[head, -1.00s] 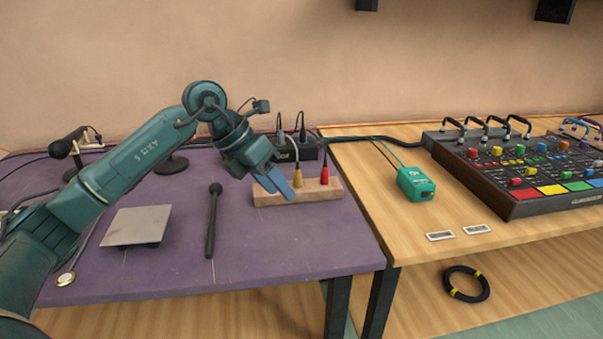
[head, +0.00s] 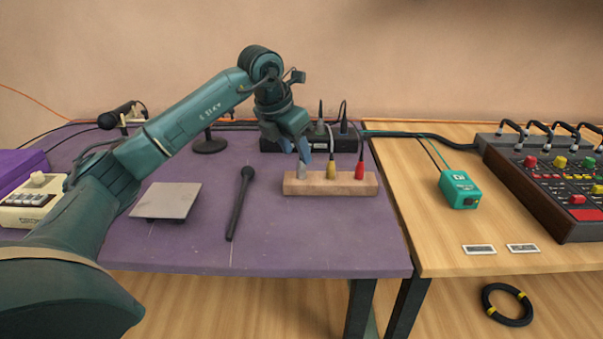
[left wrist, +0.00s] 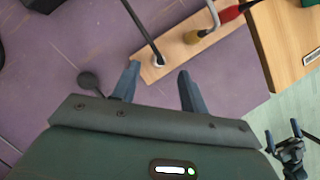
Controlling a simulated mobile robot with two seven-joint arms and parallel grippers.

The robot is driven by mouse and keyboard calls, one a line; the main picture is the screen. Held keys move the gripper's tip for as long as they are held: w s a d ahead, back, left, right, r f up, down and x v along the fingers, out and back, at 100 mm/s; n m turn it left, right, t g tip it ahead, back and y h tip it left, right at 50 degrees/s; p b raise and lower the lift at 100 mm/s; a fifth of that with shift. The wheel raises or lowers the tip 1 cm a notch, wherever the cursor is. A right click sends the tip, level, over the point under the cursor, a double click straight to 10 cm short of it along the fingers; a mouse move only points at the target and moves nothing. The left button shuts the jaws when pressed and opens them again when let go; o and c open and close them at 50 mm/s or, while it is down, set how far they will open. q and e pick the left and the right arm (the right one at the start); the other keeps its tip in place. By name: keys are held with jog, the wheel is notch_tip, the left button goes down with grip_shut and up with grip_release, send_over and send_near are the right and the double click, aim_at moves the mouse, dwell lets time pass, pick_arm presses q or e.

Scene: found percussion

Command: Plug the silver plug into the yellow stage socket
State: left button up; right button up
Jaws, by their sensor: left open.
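A wooden block (head: 345,187) on the purple table holds three upright plugs in a row. The silver plug (head: 302,172) is at its left end, the yellow plug (head: 331,171) in the middle, the red plug (head: 360,171) at the right. My left gripper (head: 306,151) is open and points down just above the silver plug. In the left wrist view its fingertips (left wrist: 158,74) stand to either side of the silver plug (left wrist: 158,61), apart from it. I cannot make out a yellow stage socket. A dark jointed part, probably my right gripper (left wrist: 290,147), shows low in the left wrist view.
A black box (head: 285,146) with cables stands behind the block. A dark mallet (head: 240,203) and a grey plate (head: 166,201) lie to the left. A teal box (head: 460,189) and a mixer (head: 545,190) are on the wooden table at right. The purple table's front is clear.

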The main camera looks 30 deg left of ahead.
aim_at(299, 163)
pick_arm(q)
jog(key=b+x, duration=0.1)
jog(key=x, duration=0.4)
jog(key=shift+s+a+f, duration=0.1)
jog(key=shift+f, duration=0.1)
jog(key=shift+c, duration=0.3)
jog(key=shift+r, duration=0.1)
grip_shut()
